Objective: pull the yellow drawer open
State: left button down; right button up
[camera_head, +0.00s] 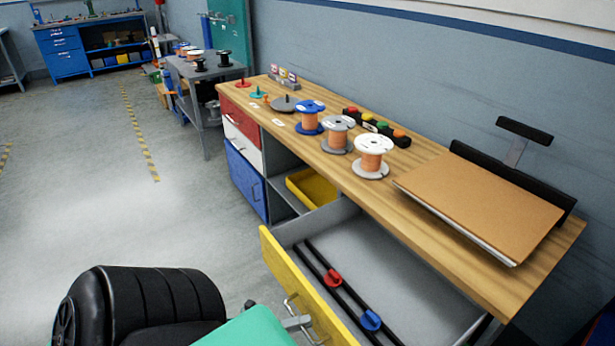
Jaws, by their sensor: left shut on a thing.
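The yellow drawer (290,281) stands pulled out from under the wooden workbench, so its grey inside shows. Two dark rods lie in it, with a red piece (333,278) and a blue piece (371,320) on them. A metal handle (290,303) is on its yellow front. My left gripper (297,322) is at this handle, shut on it. My black and green left arm covers the bottom left of the view. The drawer's near right end is cut off by the frame edge. My right gripper is out of view.
The workbench top (425,157) holds several orange-wound spools, coloured blocks and a brown board (478,203). A yellow bin (312,187) sits on a shelf below. Red, white and blue drawer fronts (246,179) are shut. The floor at left is clear.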

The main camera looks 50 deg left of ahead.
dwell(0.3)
pick_arm(q)
jog(key=c, duration=1.5)
grip_release()
jog(key=shift+s, duration=0.1)
